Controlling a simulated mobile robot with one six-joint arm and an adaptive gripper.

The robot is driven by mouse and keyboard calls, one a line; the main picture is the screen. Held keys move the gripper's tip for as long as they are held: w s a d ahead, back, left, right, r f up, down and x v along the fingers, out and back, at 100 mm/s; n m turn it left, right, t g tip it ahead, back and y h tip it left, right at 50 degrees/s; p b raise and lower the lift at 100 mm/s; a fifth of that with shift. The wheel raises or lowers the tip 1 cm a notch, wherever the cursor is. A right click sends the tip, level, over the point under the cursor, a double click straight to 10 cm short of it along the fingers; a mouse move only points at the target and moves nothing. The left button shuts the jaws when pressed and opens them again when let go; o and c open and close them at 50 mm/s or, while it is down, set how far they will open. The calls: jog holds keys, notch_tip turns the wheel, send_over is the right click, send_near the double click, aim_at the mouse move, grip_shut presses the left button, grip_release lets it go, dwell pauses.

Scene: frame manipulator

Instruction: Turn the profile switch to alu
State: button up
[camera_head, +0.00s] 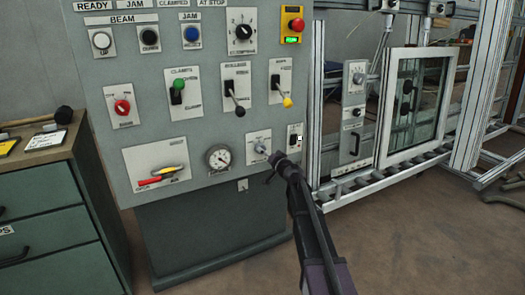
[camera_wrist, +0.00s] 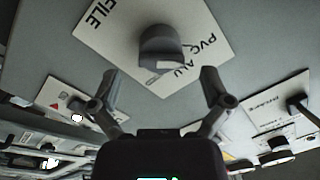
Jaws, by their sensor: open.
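The profile switch is a grey round knob (camera_wrist: 160,45) on a white label plate (camera_wrist: 110,35) marked PVC and ALU in the wrist view. In the head view the switch (camera_head: 261,148) sits low on the right part of the grey panel. I cannot tell for sure which mark the knob points to. My gripper (camera_wrist: 160,82) is open, with one finger on each side below the knob in the wrist view and nothing held. In the head view my gripper (camera_head: 276,165) is just below and right of the switch. I cannot tell whether it touches the knob.
Levers with black (camera_head: 239,110) and yellow (camera_head: 287,101) ends stick out above. A framed window (camera_head: 418,95) stands at the right.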

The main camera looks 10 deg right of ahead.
jog(key=shift+x, duration=1.9)
jog(key=shift+s, duration=0.1)
jog(key=shift+d, duration=0.1)
jog(key=c, duration=1.1)
